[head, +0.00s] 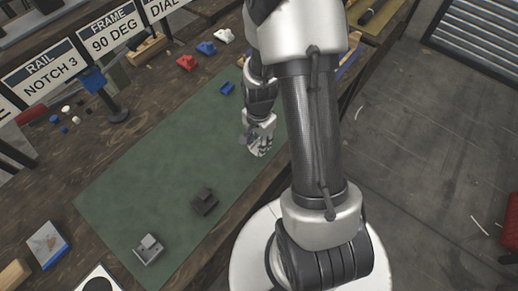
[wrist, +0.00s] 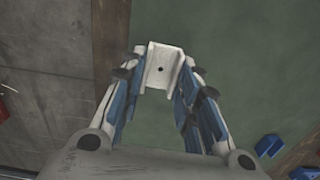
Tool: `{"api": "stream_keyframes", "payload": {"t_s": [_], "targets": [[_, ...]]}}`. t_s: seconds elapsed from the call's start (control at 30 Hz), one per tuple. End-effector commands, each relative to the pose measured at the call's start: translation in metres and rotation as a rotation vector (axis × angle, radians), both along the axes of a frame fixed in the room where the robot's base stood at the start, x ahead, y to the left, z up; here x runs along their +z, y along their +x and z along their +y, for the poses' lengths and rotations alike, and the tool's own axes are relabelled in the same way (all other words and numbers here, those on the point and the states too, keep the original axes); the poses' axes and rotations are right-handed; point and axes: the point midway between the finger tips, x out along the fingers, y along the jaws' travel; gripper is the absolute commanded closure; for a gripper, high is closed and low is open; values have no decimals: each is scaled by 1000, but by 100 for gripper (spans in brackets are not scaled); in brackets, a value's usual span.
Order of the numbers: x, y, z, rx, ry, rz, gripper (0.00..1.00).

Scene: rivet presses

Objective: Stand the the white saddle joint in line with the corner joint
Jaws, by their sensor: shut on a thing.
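My gripper (wrist: 160,75) is shut on the white saddle joint (wrist: 162,66), a pale channel-shaped piece with a dark hole in its floor, held between the fingertips in the wrist view. In the head view my gripper (head: 259,150) is over the right side of the green mat, and the joint is hard to make out among the fingers. A light grey joint (head: 148,249) and a dark grey joint (head: 204,202) sit apart on the near part of the mat. I cannot tell which of them is the corner joint.
The green mat (head: 140,185) is clear in its middle. A blue piece (head: 227,88) lies at its far end, with red (head: 186,63) and white (head: 223,35) pieces beyond. Signs stand along the left back. The table's edge drops to the floor on the right.

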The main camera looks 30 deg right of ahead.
Motion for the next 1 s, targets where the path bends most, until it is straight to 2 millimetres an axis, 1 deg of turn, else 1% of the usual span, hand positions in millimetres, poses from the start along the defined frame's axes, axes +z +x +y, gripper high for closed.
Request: {"api": "stream_keyframes", "payload": {"t_s": [0.1,0.23,0.5,0.63,0.67,0.93,1.0], "targets": [[-20,-1,0,0,1,3,87],[-38,0,0,0,0,2,87],[-38,0,0,0,0,0,87],[-42,0,0,0,0,1,87],[-42,0,0,0,0,1,69],[-41,0,0,0,0,1,51],[-41,0,0,0,0,1,50]]}}
